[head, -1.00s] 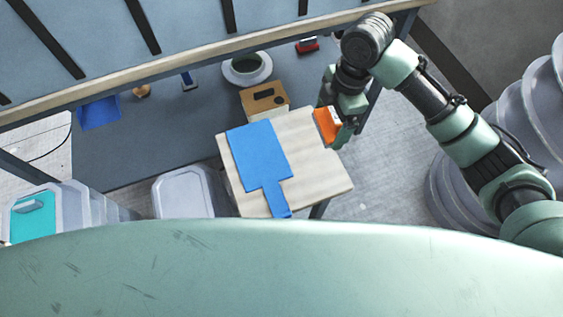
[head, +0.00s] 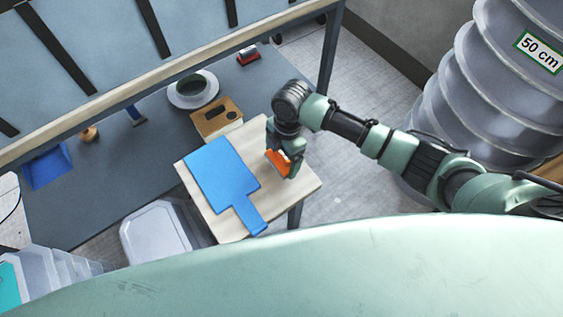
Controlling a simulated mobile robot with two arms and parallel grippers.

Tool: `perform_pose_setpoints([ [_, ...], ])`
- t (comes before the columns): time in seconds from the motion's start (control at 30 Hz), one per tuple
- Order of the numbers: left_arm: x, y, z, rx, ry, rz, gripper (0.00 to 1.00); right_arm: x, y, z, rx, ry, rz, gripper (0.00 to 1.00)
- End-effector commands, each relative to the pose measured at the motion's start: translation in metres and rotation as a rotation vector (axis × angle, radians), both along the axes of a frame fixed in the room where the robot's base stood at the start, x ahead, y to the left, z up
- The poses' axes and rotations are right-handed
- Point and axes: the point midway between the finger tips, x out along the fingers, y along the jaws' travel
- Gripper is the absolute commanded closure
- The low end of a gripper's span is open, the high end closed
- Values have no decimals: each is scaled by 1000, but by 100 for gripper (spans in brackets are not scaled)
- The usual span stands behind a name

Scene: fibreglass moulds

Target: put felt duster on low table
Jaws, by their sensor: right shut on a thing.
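The low table (head: 298,187) has a pale wooden top and stands in the middle of the head view. A blue paddle-shaped board (head: 222,175) lies flat on it, its handle toward the front edge. My right gripper (head: 283,164) is shut on the felt duster (head: 277,162), a small orange block. The gripper points down over the right part of the tabletop, to the right of the blue board. The fingers hide part of the duster. I cannot tell whether the duster touches the wood. My left gripper is not in view.
A brown box (head: 207,125) stands just behind the table. A grey lower shelf (head: 115,185) holds a round dish (head: 180,101), a blue dustpan (head: 47,166) and small tools. A white lidded bin (head: 155,234) is left; ribbed grey drums (head: 470,90) are right. The tabletop's right front is clear.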

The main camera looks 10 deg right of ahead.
Motion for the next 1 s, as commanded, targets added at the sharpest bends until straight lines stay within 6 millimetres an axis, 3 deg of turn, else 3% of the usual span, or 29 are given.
perform_pose_setpoints([
  [0.2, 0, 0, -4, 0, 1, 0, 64, -1, 0, -32, -1, 3, 0, 47],
  [0.6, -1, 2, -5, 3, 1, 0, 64, -1, 0, -38, 0, 1, 0, 47],
  [0.63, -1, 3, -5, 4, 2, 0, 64, -1, 0, -38, 0, 1, 0, 7],
  [0.67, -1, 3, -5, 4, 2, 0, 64, -1, 0, -37, 0, 1, 0, 0],
  [1.0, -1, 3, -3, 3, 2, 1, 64, 0, -1, -31, -1, 1, 0, 0],
])
